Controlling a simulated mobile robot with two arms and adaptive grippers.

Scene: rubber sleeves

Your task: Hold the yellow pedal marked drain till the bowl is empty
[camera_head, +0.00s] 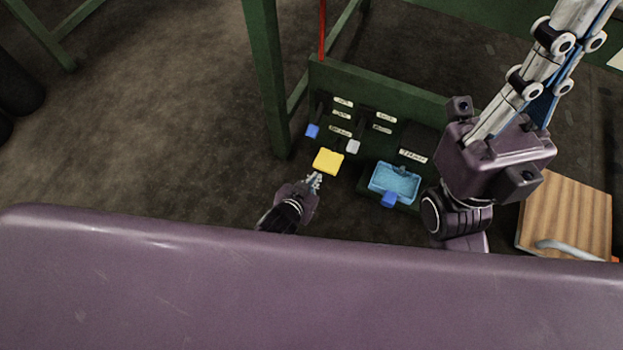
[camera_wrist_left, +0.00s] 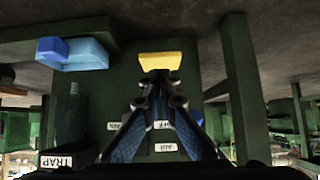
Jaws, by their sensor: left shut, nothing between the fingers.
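The yellow pedal (camera_head: 327,161) sticks out low at the front of the green stand, and it also shows in the left wrist view (camera_wrist_left: 160,61). My left gripper (camera_head: 314,179) is shut and empty, its fingertips right at the pedal's near edge. In the left wrist view the closed fingertips (camera_wrist_left: 160,78) overlap the pedal's edge; I cannot tell whether they press it.
Green frame legs (camera_head: 265,75) rise at the back left.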

